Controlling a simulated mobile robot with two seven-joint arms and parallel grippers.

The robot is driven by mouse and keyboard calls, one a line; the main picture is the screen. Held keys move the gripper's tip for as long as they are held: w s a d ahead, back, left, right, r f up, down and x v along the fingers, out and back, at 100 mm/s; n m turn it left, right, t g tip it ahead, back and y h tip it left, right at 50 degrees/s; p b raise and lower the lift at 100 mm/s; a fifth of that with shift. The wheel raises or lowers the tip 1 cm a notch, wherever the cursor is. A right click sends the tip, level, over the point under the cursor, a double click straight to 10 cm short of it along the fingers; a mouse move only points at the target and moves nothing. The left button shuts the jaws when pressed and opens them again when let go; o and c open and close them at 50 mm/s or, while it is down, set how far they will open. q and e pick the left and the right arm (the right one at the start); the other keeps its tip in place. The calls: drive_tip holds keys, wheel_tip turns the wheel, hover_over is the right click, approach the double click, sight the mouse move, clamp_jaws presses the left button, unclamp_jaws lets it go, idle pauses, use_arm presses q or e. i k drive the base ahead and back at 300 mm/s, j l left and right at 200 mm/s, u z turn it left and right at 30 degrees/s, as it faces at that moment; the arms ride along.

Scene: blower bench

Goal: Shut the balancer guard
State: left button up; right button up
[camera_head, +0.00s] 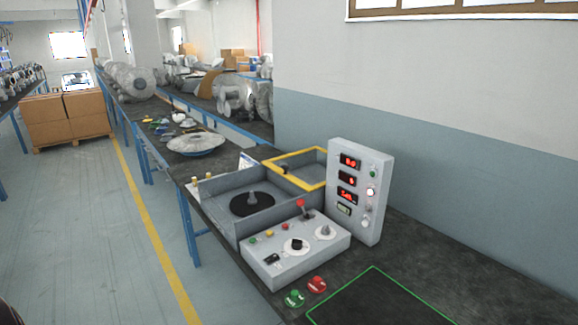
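The balancer (225,222) is a grey open-topped box on the dark bench, with a black round plate (240,209) and a short grey spindle (252,198) inside. The balancer guard (308,187) is a yellow-edged frame at the back of the box. It stands open, away from the box opening, so the plate and spindle are uncovered. A dark handle-like piece (285,168) shows at its left side. Neither of my grippers is in view.
A control box (296,262) with buttons and knobs stands in front of the balancer. A tall display panel (358,195) stands to its right. Green (294,298) and red (316,285) buttons and a green-outlined dark mat (380,303) lie nearer. A silver disc part (198,144) lies behind, left.

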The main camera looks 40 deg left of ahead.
sight(269, 164)
drive_tip(key=j+z, duration=0.25)
drive_tip(key=j, duration=0.6)
drive_tip(key=j+z, duration=0.25)
drive_tip(key=j, duration=0.6)
drive_tip(key=j+z, duration=0.25)
drive_tip(key=j, duration=0.6)
